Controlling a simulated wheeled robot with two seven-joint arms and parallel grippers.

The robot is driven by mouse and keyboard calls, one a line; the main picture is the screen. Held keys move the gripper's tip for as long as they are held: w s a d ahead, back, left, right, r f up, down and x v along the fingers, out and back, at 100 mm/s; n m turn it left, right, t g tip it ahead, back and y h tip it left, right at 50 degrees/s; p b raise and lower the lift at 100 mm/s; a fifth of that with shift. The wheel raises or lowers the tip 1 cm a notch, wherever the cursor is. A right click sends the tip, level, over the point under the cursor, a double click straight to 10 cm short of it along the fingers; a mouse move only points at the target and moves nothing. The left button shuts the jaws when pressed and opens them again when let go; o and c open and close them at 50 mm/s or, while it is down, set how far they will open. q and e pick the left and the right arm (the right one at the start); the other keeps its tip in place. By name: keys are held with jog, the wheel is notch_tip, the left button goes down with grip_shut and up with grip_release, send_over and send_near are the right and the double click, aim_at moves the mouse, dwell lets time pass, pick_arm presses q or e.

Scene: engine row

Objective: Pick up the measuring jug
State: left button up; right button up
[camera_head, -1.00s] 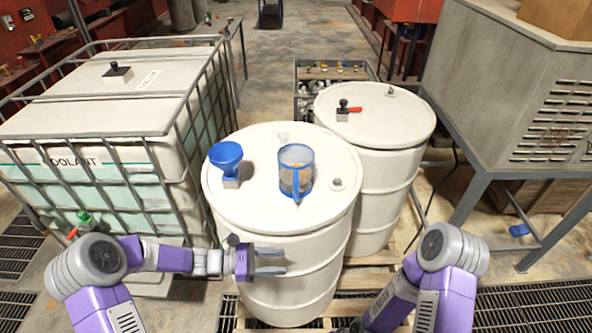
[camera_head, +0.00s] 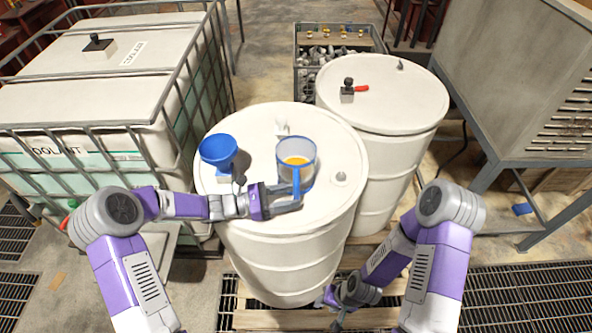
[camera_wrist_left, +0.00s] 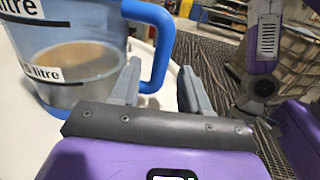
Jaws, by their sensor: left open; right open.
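The measuring jug (camera_head: 308,172) is clear with a blue rim and blue handle and holds some orange liquid. It stands upright on the lid of the front white drum (camera_head: 330,215). My left gripper (camera_head: 288,197) is open at the jug's near side, by the handle. In the left wrist view the jug (camera_wrist_left: 75,50) fills the upper left. Its blue handle (camera_wrist_left: 165,40) shows between the two spread fingers of my left gripper (camera_wrist_left: 160,80), without a visible grip. My right gripper (camera_head: 338,312) is open and low, in front of the drums, partly cut off by the frame.
A blue funnel (camera_head: 218,150) stands on the same lid, left of the jug. A second white drum (camera_head: 385,100) with a red-handled valve (camera_head: 350,90) stands behind right. A caged coolant tank (camera_head: 90,105) is at left. A grey metal cabinet (camera_head: 520,90) is at right.

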pick_arm(q)
jog(key=d, duration=0.2)
jog(key=shift+w+d, duration=0.3)
jog(key=shift+c, duration=0.4)
grip_shut()
